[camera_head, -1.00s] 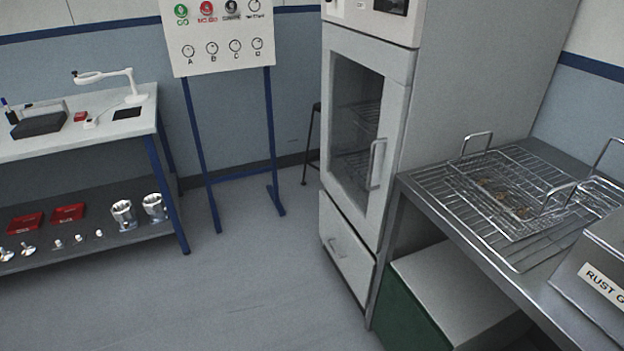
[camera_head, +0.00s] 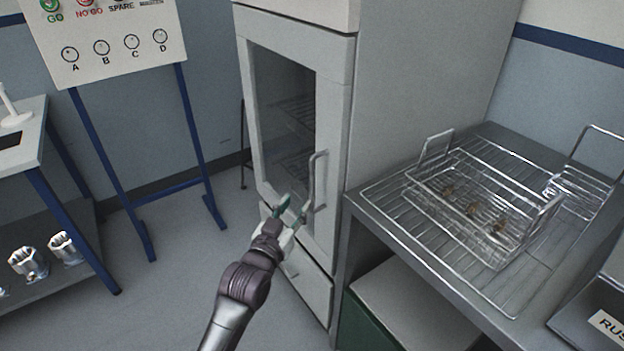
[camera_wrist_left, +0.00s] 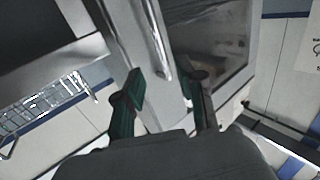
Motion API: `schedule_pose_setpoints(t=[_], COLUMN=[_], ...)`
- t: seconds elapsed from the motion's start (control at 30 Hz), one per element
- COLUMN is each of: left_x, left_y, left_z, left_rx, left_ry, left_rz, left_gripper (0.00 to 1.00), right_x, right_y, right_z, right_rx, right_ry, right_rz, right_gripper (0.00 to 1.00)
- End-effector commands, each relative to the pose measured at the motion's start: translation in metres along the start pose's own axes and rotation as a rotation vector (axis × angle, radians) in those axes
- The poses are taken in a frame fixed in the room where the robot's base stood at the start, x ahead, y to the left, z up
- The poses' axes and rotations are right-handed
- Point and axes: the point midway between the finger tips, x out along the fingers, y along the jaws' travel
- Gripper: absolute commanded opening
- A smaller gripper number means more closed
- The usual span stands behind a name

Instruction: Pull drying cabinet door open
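The drying cabinet door (camera_head: 334,130) is a pale frame around a dark glass window, and it looks shut. Its bar handle (camera_head: 318,180) is upright on the door's right side. My left gripper (camera_head: 293,208) is in front of the door at the handle's lower end. In the left wrist view, my left gripper's green-padded fingers (camera_wrist_left: 166,82) are spread apart. The handle (camera_wrist_left: 160,45) runs down to between the fingertips in that view; I cannot tell whether either finger touches it. My right gripper is not in view.
A steel bench (camera_head: 352,198) with a wire basket (camera_head: 470,190) stands right of the cabinet. A drawer front (camera_head: 309,285) is below the door. A sign board (camera_head: 110,25) on blue legs stands left. The floor (camera_head: 170,295) before the cabinet is clear.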

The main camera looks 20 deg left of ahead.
Motion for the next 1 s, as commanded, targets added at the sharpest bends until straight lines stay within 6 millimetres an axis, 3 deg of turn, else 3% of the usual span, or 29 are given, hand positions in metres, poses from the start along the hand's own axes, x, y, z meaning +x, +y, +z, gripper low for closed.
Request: schedule_pose_setpoints(t=[0.17,0.5,0.93,1.0], left_x=[0.041,0.098,0.109,0.109], left_y=[0.000,0.000,0.000,0.000], left_z=[-0.002,0.000,0.001,0.001], left_rx=[-0.001,0.000,0.000,0.000], left_ry=[0.002,-0.001,0.000,-0.001], left_rz=[0.000,0.001,0.001,0.001], left_gripper=[0.39,0.39,0.39,0.31], right_x=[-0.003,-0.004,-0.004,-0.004], right_y=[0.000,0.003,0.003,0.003], right_z=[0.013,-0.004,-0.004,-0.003], right_rx=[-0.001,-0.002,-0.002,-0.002], right_ry=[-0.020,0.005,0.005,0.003], right_rz=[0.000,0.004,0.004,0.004], right_gripper=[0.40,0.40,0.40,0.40])
